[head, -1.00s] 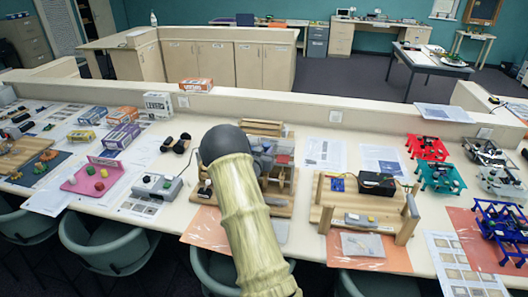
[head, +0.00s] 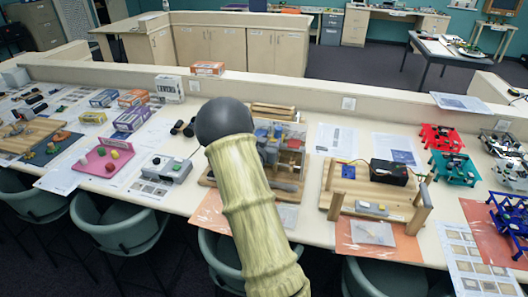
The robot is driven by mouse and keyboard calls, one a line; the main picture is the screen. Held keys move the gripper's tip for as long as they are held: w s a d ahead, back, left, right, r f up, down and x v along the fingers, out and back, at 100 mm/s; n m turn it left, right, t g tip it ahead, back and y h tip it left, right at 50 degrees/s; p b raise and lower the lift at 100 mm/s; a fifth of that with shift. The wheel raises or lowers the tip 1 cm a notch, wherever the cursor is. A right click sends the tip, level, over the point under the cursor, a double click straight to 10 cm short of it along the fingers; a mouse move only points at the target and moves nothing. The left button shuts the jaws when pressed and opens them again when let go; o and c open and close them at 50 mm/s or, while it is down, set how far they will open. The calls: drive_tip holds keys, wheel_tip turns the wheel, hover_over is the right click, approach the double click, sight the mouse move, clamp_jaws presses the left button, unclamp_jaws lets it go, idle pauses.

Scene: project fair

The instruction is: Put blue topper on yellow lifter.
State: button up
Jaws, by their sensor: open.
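I cannot pick out a blue topper or a yellow lifter for certain. A small blue block (head: 348,171) sits at the back of a wooden frame (head: 338,205) right of centre. A blue open-frame device (head: 508,215) stands at the right edge, partly cut off. My pale yellow-green arm, with a dark round end, rises from the bottom centre and hides part of the wooden apparatus (head: 290,158) behind it. My gripper's fingers do not show.
The long pale counter (head: 312,232) is crowded. Red (head: 440,137) and teal (head: 455,168) devices stand at the right, a pink tray (head: 90,166) at the left. A low ledge (head: 300,98) runs behind; chairs (head: 115,220) line the front.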

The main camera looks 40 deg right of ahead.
drive_tip(key=b+v, duration=0.1)
drive_tip(key=v, duration=0.4)
drive_tip(key=shift+a, duration=0.1)
drive_tip(key=shift+s, duration=0.15)
idle(0.3)
